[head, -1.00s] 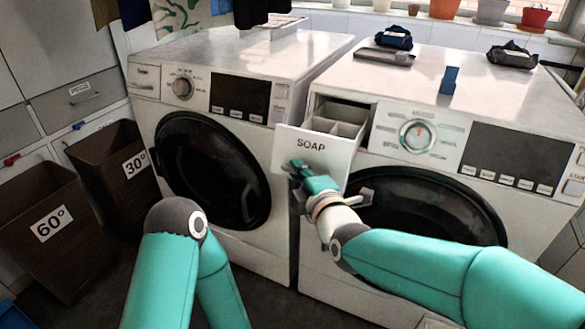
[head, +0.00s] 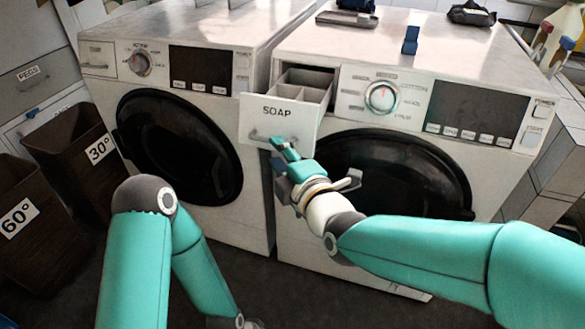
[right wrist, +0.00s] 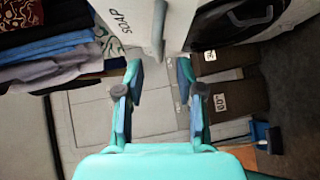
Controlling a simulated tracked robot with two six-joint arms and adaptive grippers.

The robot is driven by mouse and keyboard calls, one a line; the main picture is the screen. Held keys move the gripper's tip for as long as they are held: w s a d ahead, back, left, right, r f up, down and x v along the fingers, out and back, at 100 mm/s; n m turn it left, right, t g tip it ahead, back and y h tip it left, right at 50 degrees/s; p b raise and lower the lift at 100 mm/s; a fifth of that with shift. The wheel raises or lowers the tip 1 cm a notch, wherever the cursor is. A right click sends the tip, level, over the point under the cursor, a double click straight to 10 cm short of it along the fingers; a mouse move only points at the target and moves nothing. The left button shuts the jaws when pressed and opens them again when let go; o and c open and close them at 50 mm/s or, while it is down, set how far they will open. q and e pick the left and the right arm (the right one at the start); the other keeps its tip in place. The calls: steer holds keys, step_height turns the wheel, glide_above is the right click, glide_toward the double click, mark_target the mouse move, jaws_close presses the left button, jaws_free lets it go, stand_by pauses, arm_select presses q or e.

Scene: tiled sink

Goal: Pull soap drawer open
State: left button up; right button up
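The soap drawer (head: 292,118) stands pulled out of the right-hand washing machine, its white front marked SOAP. Its inner compartments (head: 303,87) show from above. The drawer's grey handle (head: 268,138) sits low on the front; it also shows in the right wrist view (right wrist: 158,30). My right gripper (head: 284,156) is just below and in front of the drawer front. In the right wrist view its two fingers (right wrist: 158,66) are apart with nothing between them, and the handle lies beyond the fingertips. My left arm is at the lower left; its gripper is not seen.
The right machine's round door (head: 400,175) is behind my right forearm. The left machine (head: 180,140) stands beside it. Small items lie on the right machine's top.

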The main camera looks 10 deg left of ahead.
steer(key=v, duration=0.5)
steer(key=shift+s+d, duration=0.3)
